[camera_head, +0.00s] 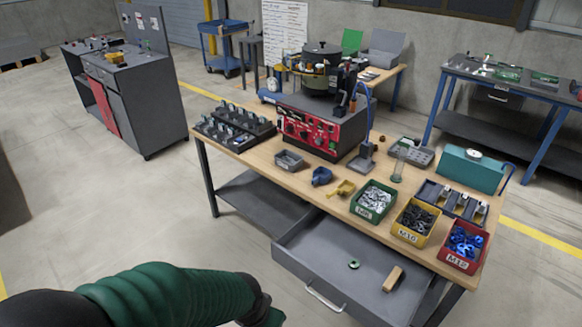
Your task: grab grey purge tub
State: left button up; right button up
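A small grey tub (289,160), open at the top, sits upright on the wooden bench top (262,163) in front of the red-panelled machine. It is the thing that fits the grey purge tub. Nothing is touching it from my side. My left arm, in a green ribbed sleeve, comes in along the bottom left, well below and in front of the tub. Its gripper is not visible; the arm runs out at the bottom edge. My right arm and gripper are not in view.
A blue scoop (321,176) and a yellow one (343,188) lie right of the tub. Green (373,202), yellow (415,223) and red (465,246) parts bins stand further right. A black rack (235,128) is to the left. An open drawer (325,262) juts out in front.

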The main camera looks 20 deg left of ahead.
aim_at(286, 159)
jog(key=i+j+u, duration=0.15)
jog(key=i+j, duration=0.7)
jog(key=i+j+u, duration=0.15)
jog(key=i+j, duration=0.7)
jog(key=i+j+u, duration=0.15)
jog(key=i+j, duration=0.6)
jog(key=i, duration=0.2)
